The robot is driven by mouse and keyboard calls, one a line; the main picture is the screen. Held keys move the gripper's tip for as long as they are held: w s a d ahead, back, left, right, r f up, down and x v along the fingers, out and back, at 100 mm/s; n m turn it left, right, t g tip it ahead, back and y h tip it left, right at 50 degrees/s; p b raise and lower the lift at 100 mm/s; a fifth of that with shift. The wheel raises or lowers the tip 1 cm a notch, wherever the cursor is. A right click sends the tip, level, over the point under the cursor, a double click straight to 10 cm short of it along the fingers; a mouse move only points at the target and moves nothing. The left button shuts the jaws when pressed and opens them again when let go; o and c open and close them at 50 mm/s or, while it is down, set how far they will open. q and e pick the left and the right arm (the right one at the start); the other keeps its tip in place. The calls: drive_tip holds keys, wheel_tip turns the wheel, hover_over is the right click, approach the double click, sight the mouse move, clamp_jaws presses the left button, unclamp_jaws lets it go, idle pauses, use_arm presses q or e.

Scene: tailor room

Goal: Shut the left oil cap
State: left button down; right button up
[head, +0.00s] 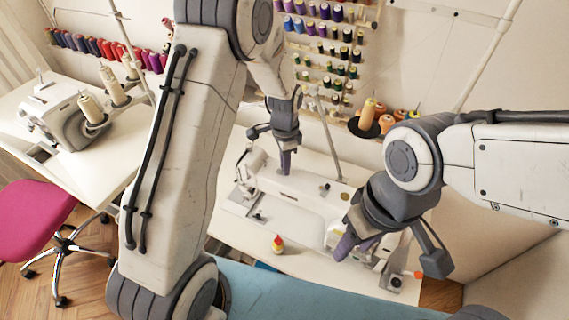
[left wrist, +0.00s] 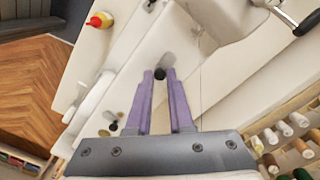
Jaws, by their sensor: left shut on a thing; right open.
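The white sewing machine (head: 305,190) stands on the middle table under my left arm. My left gripper (head: 286,165) points down at the top of its body, with purple fingers. In the left wrist view the fingertips (left wrist: 160,76) are close together on a small dark piece at a grey oil cap (left wrist: 168,61) on the white machine top. The fingers hide much of it, so I cannot tell how far it is open. Another small round brownish cap (head: 324,188) lies further right on the machine top. My right gripper (head: 357,242) is open beside the machine's right end, holding nothing visible.
A yellow bottle with a red top (head: 278,244) stands on the table in front of the machine. Thread spools (head: 340,70) hang on the back wall. A second sewing machine (head: 65,118) and a pink chair (head: 35,208) are at the left.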

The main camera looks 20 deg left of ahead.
use_arm(q)
drive_tip(key=shift+w+r, duration=0.1)
drive_tip(key=c, duration=0.8)
unclamp_jaws()
drive_tip(key=shift+c, duration=0.2)
wheel_tip(320, 180, up, 10)
drive_tip(key=b, duration=0.2)
drive_tip(key=shift+r, duration=0.2)
